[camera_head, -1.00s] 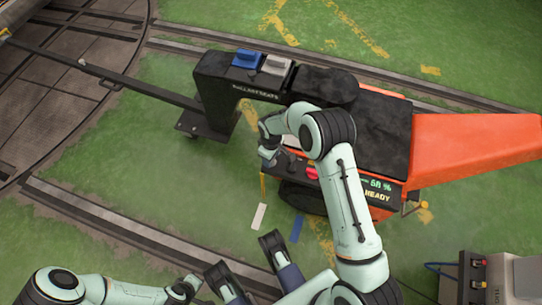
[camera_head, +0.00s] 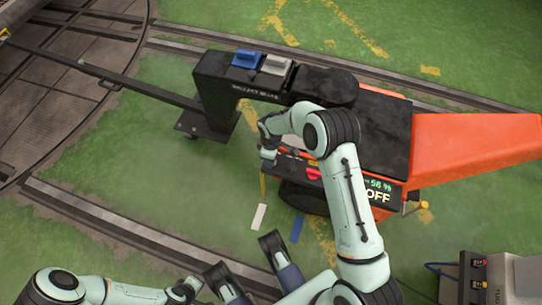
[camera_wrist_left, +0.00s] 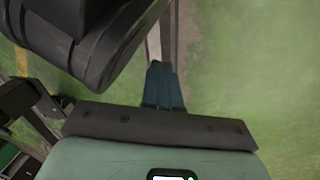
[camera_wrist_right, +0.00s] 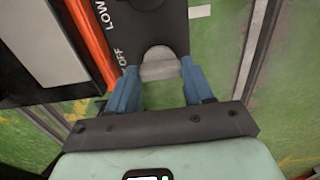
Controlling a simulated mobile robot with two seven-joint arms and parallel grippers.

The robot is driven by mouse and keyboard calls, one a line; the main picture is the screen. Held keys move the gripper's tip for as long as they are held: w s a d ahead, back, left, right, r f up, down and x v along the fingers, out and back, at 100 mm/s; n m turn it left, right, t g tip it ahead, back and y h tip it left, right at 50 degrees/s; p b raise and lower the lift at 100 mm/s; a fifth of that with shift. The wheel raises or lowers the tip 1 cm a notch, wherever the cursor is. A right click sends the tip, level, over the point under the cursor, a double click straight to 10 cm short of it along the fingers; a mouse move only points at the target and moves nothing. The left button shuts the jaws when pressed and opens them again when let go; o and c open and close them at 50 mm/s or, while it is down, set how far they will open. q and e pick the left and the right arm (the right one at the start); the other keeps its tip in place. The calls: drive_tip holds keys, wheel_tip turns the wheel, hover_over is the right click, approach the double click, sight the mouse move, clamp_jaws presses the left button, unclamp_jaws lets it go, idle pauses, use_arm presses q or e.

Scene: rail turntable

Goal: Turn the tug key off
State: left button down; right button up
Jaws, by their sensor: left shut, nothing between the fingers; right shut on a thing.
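The orange and black tug (camera_head: 384,131) stands at the right, its panel facing me. Its display (camera_head: 375,192) reads "OFF" and 58 %. My right gripper (camera_head: 268,158) is at the left end of the panel. My left gripper (camera_wrist_left: 162,85) is shut and empty in the left wrist view, over green floor.
A red button (camera_head: 313,173) sits on the panel close to my right gripper. A black arm with a blue block (camera_head: 246,58) and a grey block (camera_head: 276,65) extends left from the tug. Rails (camera_head: 110,225) cross the floor. A grey cabinet (camera_head: 510,268) stands at lower right.

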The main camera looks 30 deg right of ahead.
drive_tip(key=o, duration=1)
drive_tip(key=shift+o, duration=0.2)
drive_tip(key=shift+r, duration=0.1)
wheel_tip(320, 180, up, 8)
drive_tip(key=shift+f+p, duration=0.15)
drive_tip(key=shift+p, duration=0.95)
use_arm(q)
wheel_tip(320, 180, up, 5)
drive_tip(key=w+d+t+p, duration=0.1)
drive_tip(key=w, duration=0.1)
drive_tip(key=shift+w+d+r, duration=0.15)
drive_tip(key=shift+w+d, duration=0.2)
use_arm(e)
drive_tip(key=shift+r, duration=2.75)
